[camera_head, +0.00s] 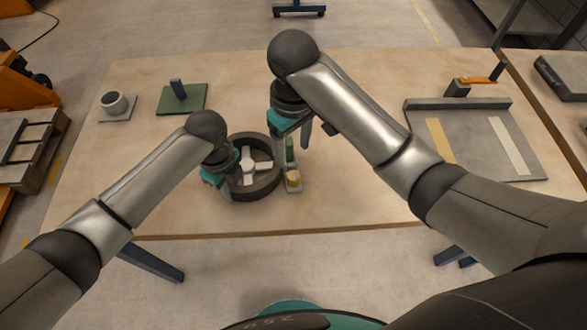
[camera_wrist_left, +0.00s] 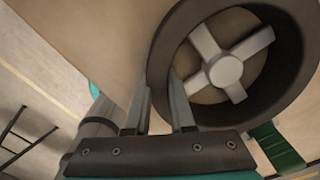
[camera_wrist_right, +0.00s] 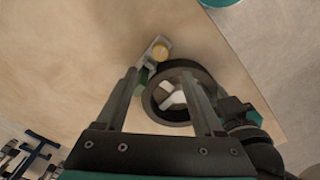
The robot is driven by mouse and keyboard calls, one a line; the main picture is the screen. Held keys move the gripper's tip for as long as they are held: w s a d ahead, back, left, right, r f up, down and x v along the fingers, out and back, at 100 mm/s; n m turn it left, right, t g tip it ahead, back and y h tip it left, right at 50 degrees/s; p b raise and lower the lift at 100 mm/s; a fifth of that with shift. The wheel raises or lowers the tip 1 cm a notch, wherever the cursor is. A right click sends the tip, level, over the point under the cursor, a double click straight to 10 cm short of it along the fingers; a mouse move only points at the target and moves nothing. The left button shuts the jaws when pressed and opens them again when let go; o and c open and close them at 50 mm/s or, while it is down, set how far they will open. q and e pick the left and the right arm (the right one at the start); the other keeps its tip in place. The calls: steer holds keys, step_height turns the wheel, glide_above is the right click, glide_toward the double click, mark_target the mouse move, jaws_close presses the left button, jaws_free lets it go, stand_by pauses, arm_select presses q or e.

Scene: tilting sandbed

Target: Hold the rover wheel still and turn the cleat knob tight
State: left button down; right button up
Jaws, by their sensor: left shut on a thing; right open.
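The rover wheel (camera_head: 275,172) is a dark ring with pale spokes and a pale hub (camera_head: 249,166), lying on the workbench. My left gripper (camera_wrist_left: 158,85) is shut on its rim (camera_wrist_left: 290,62), one finger outside and one inside the ring. The knob also shows in the right wrist view (camera_wrist_right: 160,52). My right gripper (camera_wrist_right: 158,74) is open and empty above the bench; knob and wheel show beyond its fingers.
A grey tray (camera_head: 478,104) with two pale strips and an orange-handled clamp (camera_head: 480,79) lies at the right. A green plate with a post (camera_head: 180,97) and a small cup-like piece (camera_head: 115,103) are at the back left. The bench front is clear.

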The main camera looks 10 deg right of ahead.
mark_target(293, 175)
steer(key=shift+s+f, duration=0.2)
steer(key=shift+f, duration=0.65)
step_height(293, 175, down, 7)
steer(key=shift+w+f, duration=0.1)
steer(key=shift+c, duration=0.3)
jaws_close()
